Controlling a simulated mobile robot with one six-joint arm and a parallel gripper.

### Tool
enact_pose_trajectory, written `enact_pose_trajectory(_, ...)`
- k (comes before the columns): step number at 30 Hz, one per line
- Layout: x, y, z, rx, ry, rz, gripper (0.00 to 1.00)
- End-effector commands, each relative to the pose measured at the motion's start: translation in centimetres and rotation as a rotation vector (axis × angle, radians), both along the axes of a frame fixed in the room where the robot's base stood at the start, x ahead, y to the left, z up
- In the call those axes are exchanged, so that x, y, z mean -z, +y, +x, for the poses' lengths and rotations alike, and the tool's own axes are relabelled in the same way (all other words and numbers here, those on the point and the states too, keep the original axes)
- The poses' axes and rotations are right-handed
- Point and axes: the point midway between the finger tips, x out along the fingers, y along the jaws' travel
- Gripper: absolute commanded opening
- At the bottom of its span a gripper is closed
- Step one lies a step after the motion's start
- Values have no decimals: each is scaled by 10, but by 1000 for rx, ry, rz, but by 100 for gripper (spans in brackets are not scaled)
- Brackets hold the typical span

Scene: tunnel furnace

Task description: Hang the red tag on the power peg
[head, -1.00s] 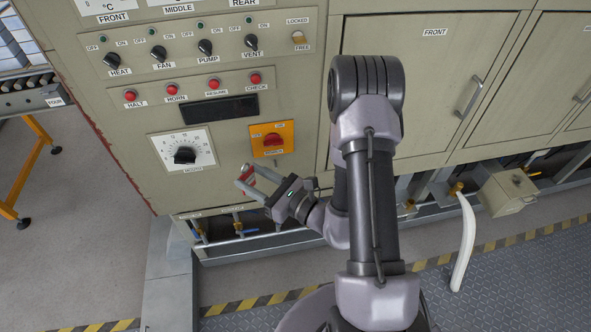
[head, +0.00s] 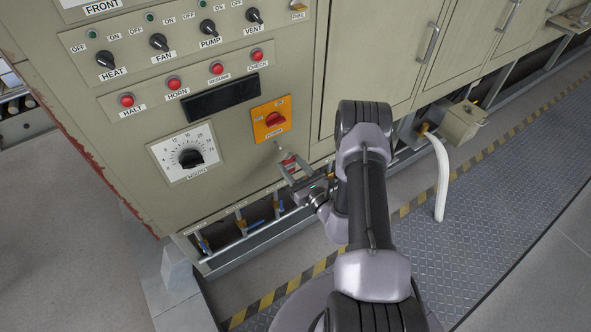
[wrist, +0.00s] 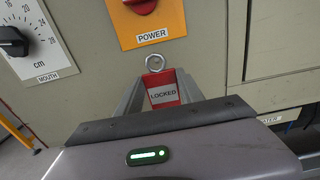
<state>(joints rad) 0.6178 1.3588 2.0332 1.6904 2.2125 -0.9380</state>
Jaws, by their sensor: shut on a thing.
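The red tag (wrist: 162,92), with a white LOCKED label and a metal ring (wrist: 153,63) at its top, is between the two fingers of my gripper (wrist: 164,84) in the wrist view. My gripper is shut on the tag, ring upward. In the head view my gripper (head: 290,167) holds the tag (head: 289,158) just below the orange POWER plate (head: 263,126) with its red switch (head: 275,119). The ring appears just under the POWER label (wrist: 151,36). I cannot make out the peg clearly, nor whether the ring touches it.
The MOUTH dial (head: 190,158) is to the left of the POWER plate. Red buttons and black knobs fill the panel above. Pipes with blue-handled valves (head: 255,224) run below the panel. A white hose (head: 441,180) hangs to the right.

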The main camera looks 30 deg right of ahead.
Motion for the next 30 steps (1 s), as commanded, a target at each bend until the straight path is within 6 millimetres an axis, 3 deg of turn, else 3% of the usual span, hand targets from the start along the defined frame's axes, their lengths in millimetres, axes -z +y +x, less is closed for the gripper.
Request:
enact_pose_trajectory(21, 8, 3, 59, -2, -2, -2, 6)
enact_pose_trajectory(30, 14, 3, 68, -1, -1, 0, 6)
